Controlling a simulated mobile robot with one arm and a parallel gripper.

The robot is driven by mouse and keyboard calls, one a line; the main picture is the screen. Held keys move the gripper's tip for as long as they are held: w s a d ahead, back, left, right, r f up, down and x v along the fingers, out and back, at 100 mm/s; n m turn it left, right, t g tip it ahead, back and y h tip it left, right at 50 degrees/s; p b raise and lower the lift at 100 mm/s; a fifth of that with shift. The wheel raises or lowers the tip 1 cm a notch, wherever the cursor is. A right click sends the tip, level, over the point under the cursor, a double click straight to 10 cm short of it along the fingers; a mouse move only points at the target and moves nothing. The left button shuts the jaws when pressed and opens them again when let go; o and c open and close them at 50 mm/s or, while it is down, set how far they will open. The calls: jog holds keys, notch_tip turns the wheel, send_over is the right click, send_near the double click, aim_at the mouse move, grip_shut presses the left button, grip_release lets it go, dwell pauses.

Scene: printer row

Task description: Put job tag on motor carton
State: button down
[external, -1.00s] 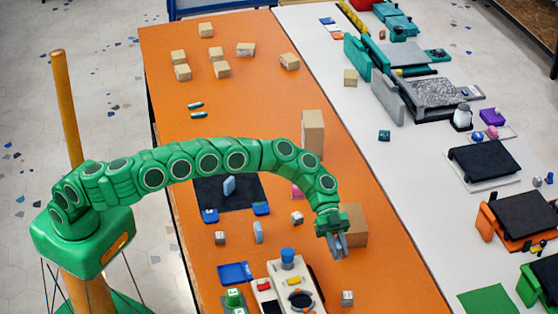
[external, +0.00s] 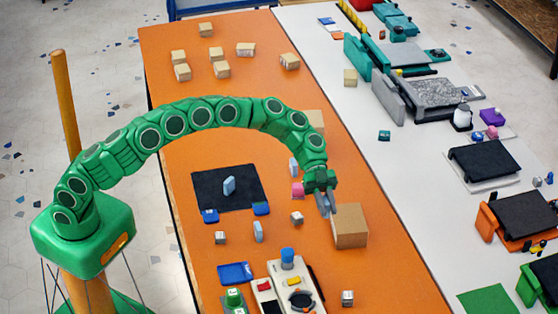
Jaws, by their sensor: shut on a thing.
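My gripper (external: 326,204) hangs from the green arm just left of a brown carton (external: 351,227) on the orange table. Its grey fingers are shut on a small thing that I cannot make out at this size. The carton has a plain top, and I see no tag on it. I cannot read which one is the motor carton. No job tag can be told apart in this view.
A black mat (external: 210,195) with a pale blue piece (external: 229,186) lies left of my gripper. A control console (external: 288,285) stands in front. Several small boxes (external: 220,69) sit at the back.

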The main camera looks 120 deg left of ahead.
jog(key=s+a+r, duration=0.4)
jog(key=s, duration=0.4)
send_over(351, 221)
jog(key=shift+s+d+f, duration=0.1)
jog(key=shift+f, duration=2.3)
jog(key=shift+s+f, duration=0.1)
jog(key=shift+f, duration=2.25)
jog(key=shift+w+f, duration=0.2)
jog(key=shift+f, duration=1.55)
jog(key=shift+f, duration=0.15)
jog(key=c, duration=1)
grip_release()
